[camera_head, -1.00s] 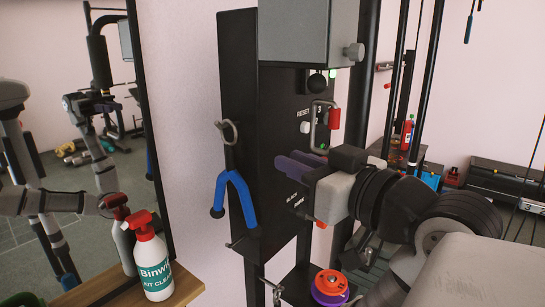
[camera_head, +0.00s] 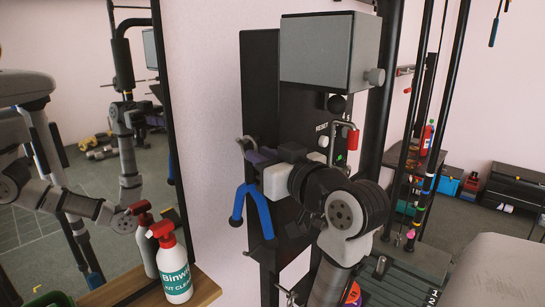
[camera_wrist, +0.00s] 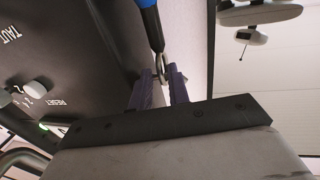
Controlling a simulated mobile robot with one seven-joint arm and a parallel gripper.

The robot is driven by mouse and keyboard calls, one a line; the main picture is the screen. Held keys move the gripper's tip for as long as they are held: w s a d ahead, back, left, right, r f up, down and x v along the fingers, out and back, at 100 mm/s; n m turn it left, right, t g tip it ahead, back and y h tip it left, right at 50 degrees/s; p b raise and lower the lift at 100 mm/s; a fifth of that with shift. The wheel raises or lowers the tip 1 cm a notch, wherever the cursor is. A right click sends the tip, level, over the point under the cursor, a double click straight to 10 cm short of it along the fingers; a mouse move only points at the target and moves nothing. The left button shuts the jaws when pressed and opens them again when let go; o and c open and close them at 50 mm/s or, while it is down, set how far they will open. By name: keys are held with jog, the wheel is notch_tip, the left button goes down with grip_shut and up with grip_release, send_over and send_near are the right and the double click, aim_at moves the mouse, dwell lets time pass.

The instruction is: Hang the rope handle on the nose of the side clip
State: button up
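The rope handle (camera_head: 239,207) is an inverted blue V with dark ends and a dark neck. It hangs at the left side of a tall black panel (camera_head: 262,75). A grey metal ring (camera_head: 248,143) shows at its top. My gripper (camera_head: 252,152) has purple fingers on either side of the neck and ring. In the wrist view the blue part of the handle (camera_wrist: 149,28) lies beyond the fingertips, and the ring (camera_wrist: 163,68) is between them with slim gaps. A small dark prong (camera_head: 248,253) low on the panel side may be the side clip; I cannot be sure.
A grey box (camera_head: 330,50) with a knob tops the panel. A spray bottle (camera_head: 172,265) stands on a wooden shelf (camera_head: 200,292) at lower left, beside a mirror (camera_head: 85,150). Black uprights stand at right.

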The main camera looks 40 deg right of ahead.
jog(key=shift+c, duration=0.4)
grip_shut()
jog(key=shift+r, duration=0.1)
jog(key=shift+r+p, duration=0.75)
jog(key=shift+r, duration=0.15)
jog(key=a, duration=0.7)
jog(key=shift+s+a, duration=0.25)
dwell(0.5)
